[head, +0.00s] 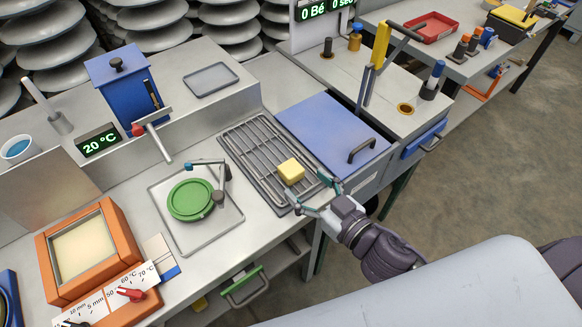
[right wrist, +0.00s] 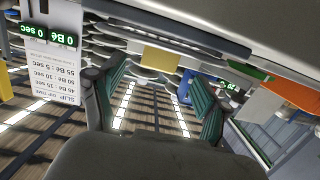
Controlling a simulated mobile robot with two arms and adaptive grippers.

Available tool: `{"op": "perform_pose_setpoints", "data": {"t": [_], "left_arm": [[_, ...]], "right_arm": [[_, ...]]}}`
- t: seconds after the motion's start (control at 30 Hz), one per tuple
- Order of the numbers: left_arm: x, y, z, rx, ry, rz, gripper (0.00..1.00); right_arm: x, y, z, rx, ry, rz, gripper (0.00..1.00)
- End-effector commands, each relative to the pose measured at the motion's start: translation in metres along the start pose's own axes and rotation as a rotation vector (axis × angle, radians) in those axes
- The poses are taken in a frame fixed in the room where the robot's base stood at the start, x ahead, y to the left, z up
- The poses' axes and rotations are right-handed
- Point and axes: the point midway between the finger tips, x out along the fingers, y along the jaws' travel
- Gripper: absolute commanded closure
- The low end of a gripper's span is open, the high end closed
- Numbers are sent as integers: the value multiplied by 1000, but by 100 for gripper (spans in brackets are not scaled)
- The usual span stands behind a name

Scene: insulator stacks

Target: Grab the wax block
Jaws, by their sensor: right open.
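The yellow wax block (head: 290,171) sits on the dark metal rack (head: 250,150) in the head view. It also shows in the right wrist view (right wrist: 160,58), beyond the fingertips and centred between them. My right gripper (head: 318,195) is open and empty at the rack's near right edge, its fingers pointing toward the block. The block is apart from both fingers. My left gripper is not in view.
A blue lid with a handle (head: 330,135) lies right of the rack. Left of it are a green disc (head: 190,200) on a tray, an orange-framed basin (head: 88,248) and a blue tank (head: 125,85) with a spout. The rack around the block is clear.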

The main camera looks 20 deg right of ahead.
Motion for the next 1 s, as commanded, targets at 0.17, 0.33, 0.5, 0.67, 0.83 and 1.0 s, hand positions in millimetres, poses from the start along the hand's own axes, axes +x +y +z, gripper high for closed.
{"op": "perform_pose_setpoints", "data": {"t": [0.17,0.33,0.5,0.67,0.83,1.0], "left_arm": [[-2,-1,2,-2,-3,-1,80],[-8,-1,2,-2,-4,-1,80],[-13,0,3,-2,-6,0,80],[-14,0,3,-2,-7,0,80],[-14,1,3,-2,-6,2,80],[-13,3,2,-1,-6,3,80]], "right_arm": [[11,0,0,-1,-1,1,24],[28,1,-2,-2,2,1,24],[52,2,0,-1,1,1,24],[62,2,1,0,-1,1,24],[63,1,2,0,-2,1,24],[63,1,2,0,-2,0,44]]}}
